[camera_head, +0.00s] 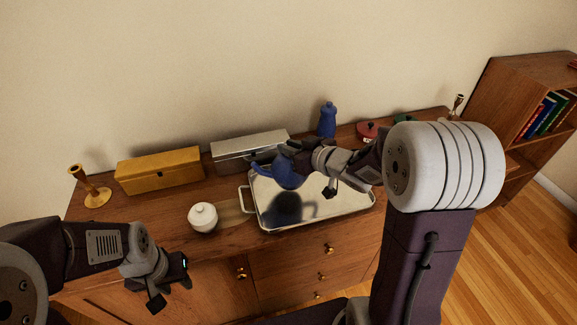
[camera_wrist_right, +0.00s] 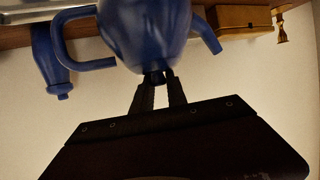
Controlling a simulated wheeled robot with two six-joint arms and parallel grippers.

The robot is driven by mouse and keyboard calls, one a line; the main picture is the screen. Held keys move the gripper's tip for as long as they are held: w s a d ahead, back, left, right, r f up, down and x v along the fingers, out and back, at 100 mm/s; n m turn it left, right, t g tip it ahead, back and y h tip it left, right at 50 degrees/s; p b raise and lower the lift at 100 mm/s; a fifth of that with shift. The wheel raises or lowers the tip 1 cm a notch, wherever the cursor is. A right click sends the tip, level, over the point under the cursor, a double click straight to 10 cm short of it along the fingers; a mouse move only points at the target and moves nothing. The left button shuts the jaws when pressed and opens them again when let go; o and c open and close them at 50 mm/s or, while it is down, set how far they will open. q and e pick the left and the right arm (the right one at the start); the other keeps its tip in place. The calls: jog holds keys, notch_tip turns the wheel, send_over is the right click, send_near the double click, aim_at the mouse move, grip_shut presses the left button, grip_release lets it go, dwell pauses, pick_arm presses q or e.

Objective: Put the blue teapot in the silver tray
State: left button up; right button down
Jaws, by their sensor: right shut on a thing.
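The blue teapot (camera_head: 282,174) is held above the left part of the silver tray (camera_head: 335,207), with its dark reflection showing in the tray's surface. My right gripper (camera_head: 292,152) is shut on the top of the teapot. In the right wrist view the blue teapot (camera_wrist_right: 150,30) hangs at the fingertips of my right gripper (camera_wrist_right: 157,78), its handle to the left and its spout to the right. The tray is otherwise empty where I can see it. My left gripper (camera_head: 170,281) is in front of the sideboard, empty; its finger gap is unclear.
A white lidded pot (camera_head: 203,217) stands left of the tray. Behind are a yellow box (camera_head: 160,171), a silver box (camera_head: 247,147), a blue bottle (camera_head: 327,120) and a red lidded pot (camera_head: 367,132). A brass candlestick (camera_head: 91,187) stands at the left end.

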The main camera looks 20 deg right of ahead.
jog(key=x, duration=0.2)
jog(key=shift+w+a+f, duration=0.2)
jog(key=shift+a, duration=0.05)
notch_tip(320, 180, down, 4)
jog(key=shift+s+r+b, duration=0.1)
jog(key=shift+r+b, duration=0.1)
jog(key=shift+b, duration=0.8)
jog(key=shift+f, duration=0.3)
jog(key=shift+r, duration=0.1)
jog(key=c, duration=1.3)
grip_release()
jog(key=shift+f, duration=0.25)
